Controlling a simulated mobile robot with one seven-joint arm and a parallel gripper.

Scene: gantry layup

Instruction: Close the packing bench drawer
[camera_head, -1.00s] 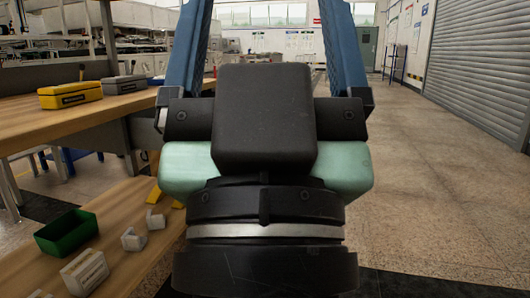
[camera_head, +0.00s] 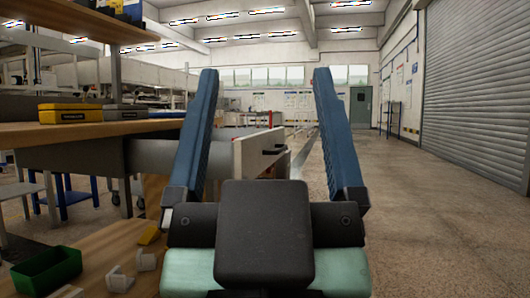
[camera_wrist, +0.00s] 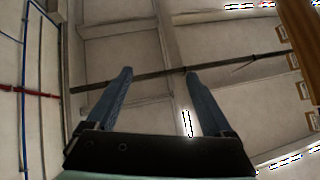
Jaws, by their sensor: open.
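The packing bench (camera_head: 60,132) stands at the left in the head view. Its drawer (camera_head: 247,158) is pulled out to the right from under the worktop, with a pale front panel and a dark handle (camera_head: 272,151). My gripper (camera_head: 265,75) is open and empty, its two blue fingers pointing up. The drawer front shows between the fingers, beyond them; no contact is visible. The left finger hides part of the drawer's side. In the wrist view my gripper (camera_wrist: 158,75) points at the ceiling, and no drawer shows there.
A yellow box (camera_head: 70,113) and a grey box (camera_head: 125,112) sit on the worktop. A lower wooden surface at front left holds a green bin (camera_head: 47,270) and small white parts (camera_head: 120,279). The floor (camera_head: 430,210) at right is clear up to the roller shutter (camera_head: 480,95).

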